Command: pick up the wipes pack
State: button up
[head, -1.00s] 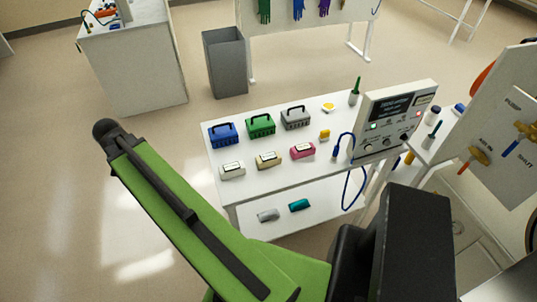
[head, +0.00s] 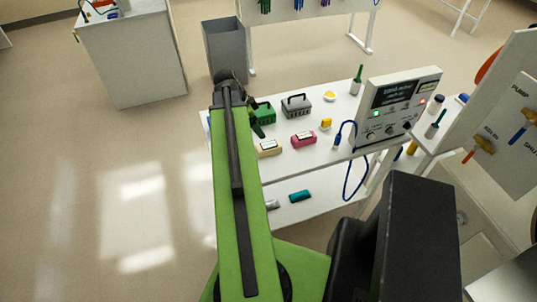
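Small labelled packs lie on the white table: a beige one (head: 269,148), partly covered by my green arm, and a pink one (head: 303,139). A teal pack (head: 299,196) and a partly hidden grey item (head: 272,204) lie on the lower shelf. I cannot read the labels, so I cannot tell which is the wipes pack. A white pack on the table is now hidden behind my arm. A dark piece, seemingly part of my gripper (head: 257,122), shows beside the arm's far end, over the table's left part. Its fingers cannot be made out.
A green basket (head: 264,112) and a grey basket (head: 297,105) stand behind the packs. A control box (head: 397,107) with a blue cable stands at the table's right. A grey bin (head: 226,47) is behind the table. Floor to the left is clear.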

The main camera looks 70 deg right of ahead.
jog(key=b, duration=0.7)
send_near(268, 145)
jog(key=x, duration=0.5)
jog(key=shift+s+d, duration=0.1)
jog(key=shift+d, duration=0.05)
jog(key=shift+s+d+f, duration=0.15)
jog(key=shift+f, duration=0.15)
jog(key=shift+r, duration=0.1)
jog(key=b+x, duration=0.4)
jog(key=shift+f+b, duration=0.35)
jog(key=shift+f, duration=0.4)
jog(key=shift+r, duration=0.2)
grip_shut()
